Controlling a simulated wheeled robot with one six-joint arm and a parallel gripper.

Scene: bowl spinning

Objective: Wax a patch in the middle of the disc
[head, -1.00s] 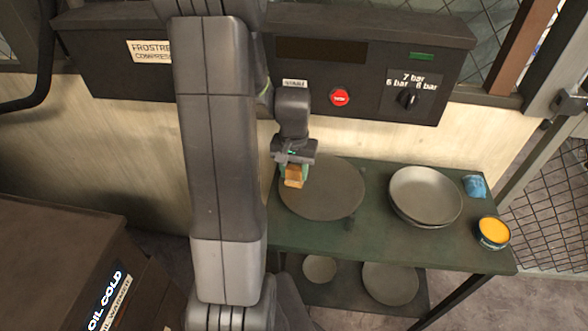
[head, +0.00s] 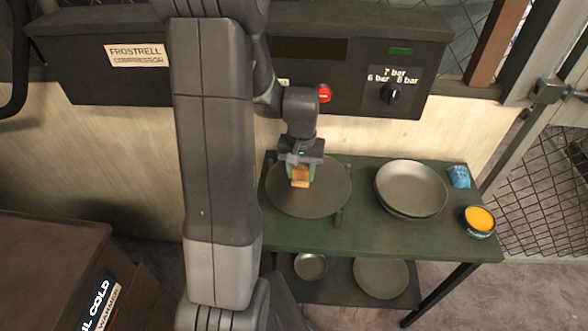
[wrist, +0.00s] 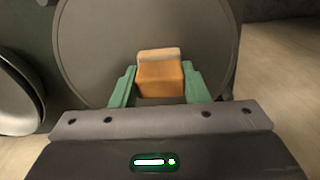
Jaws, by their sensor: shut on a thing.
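The grey disc (head: 325,200) lies flat on the green table, at its left end in the head view. It also fills much of the wrist view (wrist: 100,50). My gripper (head: 300,174) is over the disc, a little left of its middle in the head view. Its green fingers are shut on an orange-brown block (wrist: 160,78) with a paler far edge. The block also shows in the head view (head: 300,178). I cannot tell whether its underside touches the disc. No separate wax patch can be made out on the disc.
Stacked grey bowls (head: 411,187) stand right of the disc. A blue cloth (head: 459,176) and an open tin of yellow-orange wax (head: 480,220) are at the table's right end. A dark panel with a red button (head: 324,93) and a dial (head: 390,94) is behind. More dishes (head: 380,277) lie on the lower shelf.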

